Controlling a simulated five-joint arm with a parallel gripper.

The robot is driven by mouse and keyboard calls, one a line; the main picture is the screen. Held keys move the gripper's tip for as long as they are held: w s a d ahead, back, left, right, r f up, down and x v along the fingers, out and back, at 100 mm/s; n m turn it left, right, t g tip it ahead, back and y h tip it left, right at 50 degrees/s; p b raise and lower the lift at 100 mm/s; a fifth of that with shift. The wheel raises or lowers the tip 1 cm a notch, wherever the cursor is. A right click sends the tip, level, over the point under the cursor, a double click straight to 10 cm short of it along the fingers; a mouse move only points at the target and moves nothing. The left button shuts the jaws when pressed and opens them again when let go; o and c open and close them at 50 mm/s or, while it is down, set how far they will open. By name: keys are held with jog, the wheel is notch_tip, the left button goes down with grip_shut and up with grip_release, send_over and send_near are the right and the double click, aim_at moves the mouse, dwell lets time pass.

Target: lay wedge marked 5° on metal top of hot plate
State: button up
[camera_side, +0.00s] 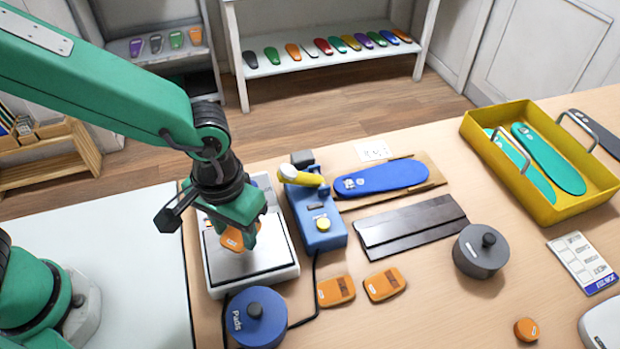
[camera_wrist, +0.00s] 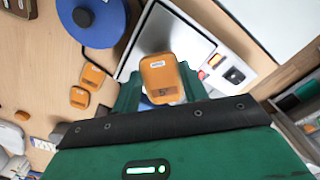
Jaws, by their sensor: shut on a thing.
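My gripper (camera_side: 240,230) is shut on an orange wedge (camera_side: 232,239). In the wrist view the wedge (camera_wrist: 160,70) sits between the fingers, with a white label and a dark mark that looks like a 5. The hot plate is a white box (camera_side: 262,279) with a pale metal top (camera_side: 246,264) and shows below the gripper. In the wrist view its metal top (camera_wrist: 190,47) lies behind the wedge, with a red button and small display at its side. The wedge appears over the metal top; I cannot tell whether it touches.
Two more orange wedges (camera_side: 335,291) (camera_side: 384,284) lie right of the hot plate. A blue round weight (camera_side: 256,318) stands in front of it. A blue device with a yellow handle (camera_side: 318,228) stands close on its right. A yellow tray (camera_side: 545,205) holds teal insoles.

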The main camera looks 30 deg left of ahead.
aim_at(237, 234)
jog(key=shift+w+f, duration=0.2)
jog(key=shift+w, duration=0.05)
jog(key=shift+f, duration=2)
jog(key=shift+f, duration=0.1)
jog(key=o, duration=0.9)
jog(key=shift+o, duration=0.2)
notch_tip(237, 234, up, 12)
jog(key=shift+r, duration=0.15)
jog(key=shift+a, duration=0.1)
